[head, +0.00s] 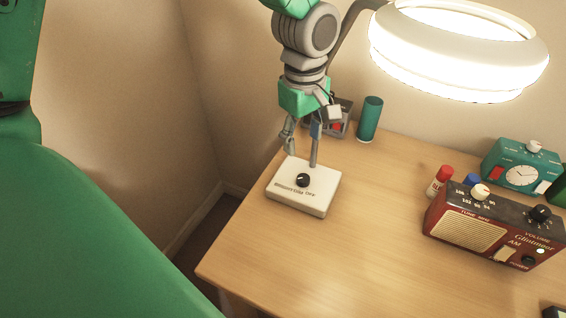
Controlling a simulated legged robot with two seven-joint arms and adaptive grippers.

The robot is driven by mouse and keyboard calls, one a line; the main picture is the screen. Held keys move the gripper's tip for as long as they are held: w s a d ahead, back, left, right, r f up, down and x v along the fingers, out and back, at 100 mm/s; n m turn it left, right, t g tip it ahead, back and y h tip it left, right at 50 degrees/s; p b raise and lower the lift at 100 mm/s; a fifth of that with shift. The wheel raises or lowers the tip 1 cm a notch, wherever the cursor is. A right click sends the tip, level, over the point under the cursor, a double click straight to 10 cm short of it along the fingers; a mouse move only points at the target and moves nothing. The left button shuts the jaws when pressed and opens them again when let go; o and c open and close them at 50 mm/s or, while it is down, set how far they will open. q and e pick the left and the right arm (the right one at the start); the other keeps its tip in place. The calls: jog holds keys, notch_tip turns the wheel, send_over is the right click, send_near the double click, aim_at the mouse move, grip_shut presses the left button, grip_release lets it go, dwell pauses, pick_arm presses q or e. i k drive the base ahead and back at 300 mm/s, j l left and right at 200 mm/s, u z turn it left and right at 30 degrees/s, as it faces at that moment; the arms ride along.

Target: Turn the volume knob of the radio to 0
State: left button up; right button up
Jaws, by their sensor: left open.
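The dark red radio (480,238) stands at the right of the desk. It has a cream speaker grille and a front marked "VOLUME". A black knob (541,213) sits on its top right, above that word. A white knob (481,191) with numbers around it sits at its top left, by "TUNE MHZ". My left gripper (302,157) points down, open and empty, far to the left of the radio. Its fingers are above the back of a white box; I cannot tell if they touch it. My right gripper is out of view.
The white box (313,205) carries a small black knob (302,180). A teal cylinder (369,120) and a dark holder (342,118) stand at the back. A lit lamp (455,65) hangs above. The desk middle is clear.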

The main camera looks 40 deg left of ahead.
aim_at(541, 213)
jog(key=k+l, duration=0.7)
